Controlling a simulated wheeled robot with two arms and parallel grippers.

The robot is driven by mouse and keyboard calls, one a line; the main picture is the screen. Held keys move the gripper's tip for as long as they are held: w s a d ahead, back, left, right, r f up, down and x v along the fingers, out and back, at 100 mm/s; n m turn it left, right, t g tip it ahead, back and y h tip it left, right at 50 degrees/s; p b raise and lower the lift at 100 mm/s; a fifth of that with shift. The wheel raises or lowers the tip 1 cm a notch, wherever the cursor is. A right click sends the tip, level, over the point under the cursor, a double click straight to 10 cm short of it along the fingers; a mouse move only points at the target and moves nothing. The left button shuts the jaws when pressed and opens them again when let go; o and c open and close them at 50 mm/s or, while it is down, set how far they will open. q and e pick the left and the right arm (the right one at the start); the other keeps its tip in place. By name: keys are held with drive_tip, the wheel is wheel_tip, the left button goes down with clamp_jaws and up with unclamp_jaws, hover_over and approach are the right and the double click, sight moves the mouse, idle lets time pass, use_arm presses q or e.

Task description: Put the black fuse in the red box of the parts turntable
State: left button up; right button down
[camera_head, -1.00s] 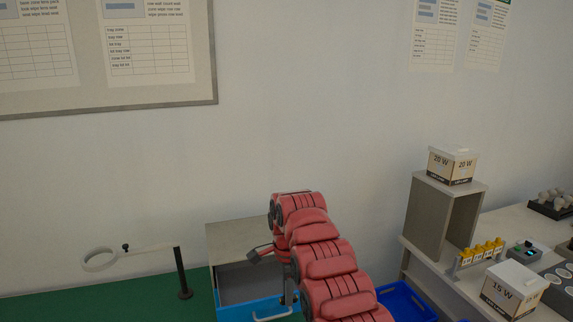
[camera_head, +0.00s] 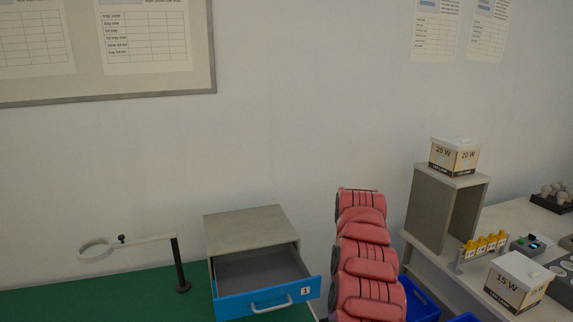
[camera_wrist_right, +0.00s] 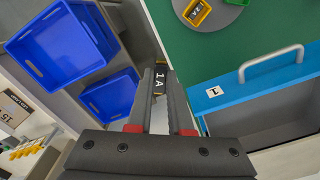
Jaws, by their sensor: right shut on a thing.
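My right gripper (camera_wrist_right: 160,85) is shut on the black fuse (camera_wrist_right: 159,79), which shows a white "1 A" mark between the fingertips in the right wrist view. In the head view my right arm hides this gripper. The parts turntable (camera_wrist_right: 232,14) is a grey disc on the green surface, cut off by the top edge of the right wrist view. A yellow box (camera_wrist_right: 205,16) on it holds a black thing marked "2 A". No red box shows in either view. My left gripper is not in view.
A blue-fronted drawer (camera_head: 240,306) marked 1 stands open and looks empty. A magnifier stand (camera_head: 181,270) is left of it. Blue crates (camera_wrist_right: 62,48) lie left of my right gripper. A shelf with boxes (camera_head: 430,210) stands at the right.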

drive_tip(key=shift+s+d+f+n, duration=0.25)
drive_tip(key=shift+d+f+n, duration=0.05)
drive_tip(key=shift+d+n, duration=0.3)
drive_tip(key=shift+s+d+f+n, duration=0.25)
drive_tip(key=shift+d+n, duration=0.25)
drive_tip(key=shift+d, duration=0.1)
